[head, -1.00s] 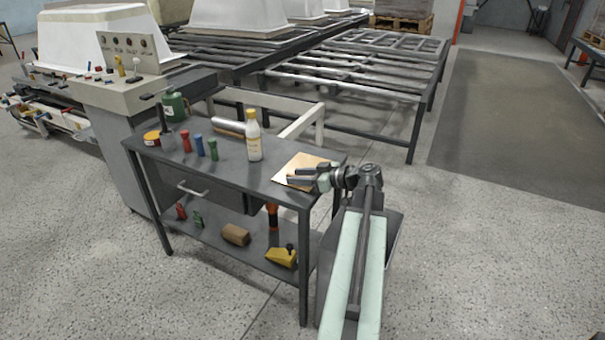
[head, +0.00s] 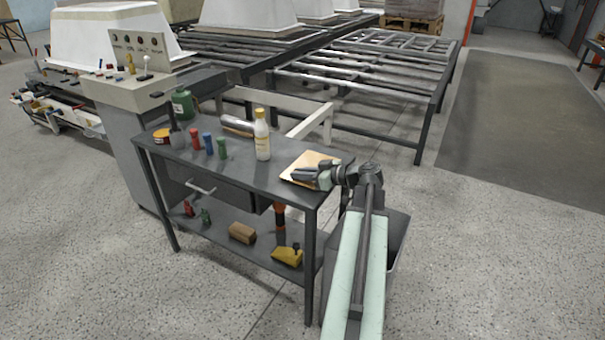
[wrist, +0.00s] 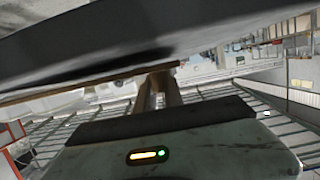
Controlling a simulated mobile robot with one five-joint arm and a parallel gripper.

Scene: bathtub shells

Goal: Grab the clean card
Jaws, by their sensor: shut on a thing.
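The tan card (head: 309,161) is at the right end of the dark workbench top (head: 262,178). My gripper (head: 300,174) is at the card's near right part, with its fingers close together on it. In the wrist view the card shows edge-on as a thin brown strip (wrist: 75,87), and my gripper's fingers (wrist: 158,88) meet it. My gripper is shut on the card. The fingers hide part of the card. I cannot tell whether it is clear of the bench top.
Several coloured markers (head: 209,144), a green can (head: 183,104) and an orange tin (head: 161,136) stand farther left. A lower shelf (head: 218,231) holds a yellow tool (head: 288,256). Floor at right is clear.

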